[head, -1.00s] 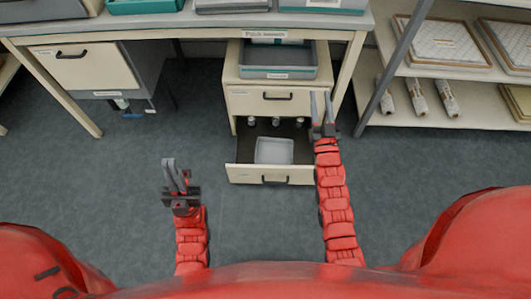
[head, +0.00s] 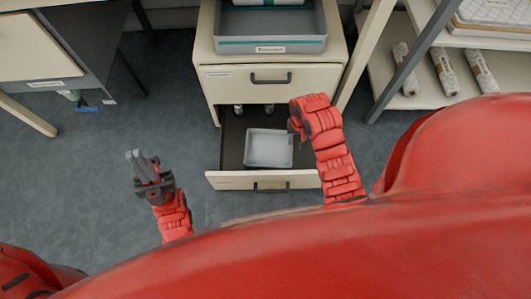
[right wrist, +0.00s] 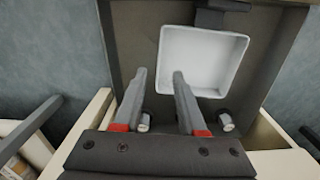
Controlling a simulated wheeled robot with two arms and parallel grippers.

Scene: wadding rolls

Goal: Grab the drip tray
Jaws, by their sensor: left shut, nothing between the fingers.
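The drip tray, a pale square tray (head: 268,148), lies in the open lower drawer (head: 230,150) of a cream cabinet. In the right wrist view the tray (right wrist: 203,60) is ahead of my right gripper (right wrist: 159,73). Its two fingers are apart with nothing between them, and the right fingertip overlaps the tray's lower left edge in the picture. I cannot tell if it touches. In the head view the right arm's wrist hides most of that gripper. My left gripper (head: 137,156) is shut and empty, over the floor left of the drawer.
The cabinet's upper drawer (head: 270,78) is shut, with a grey bin (head: 270,45) above it. Small cylinders (head: 238,109) stand at the back of the open drawer. A shelf with wrapped rolls (head: 443,70) is at the right.

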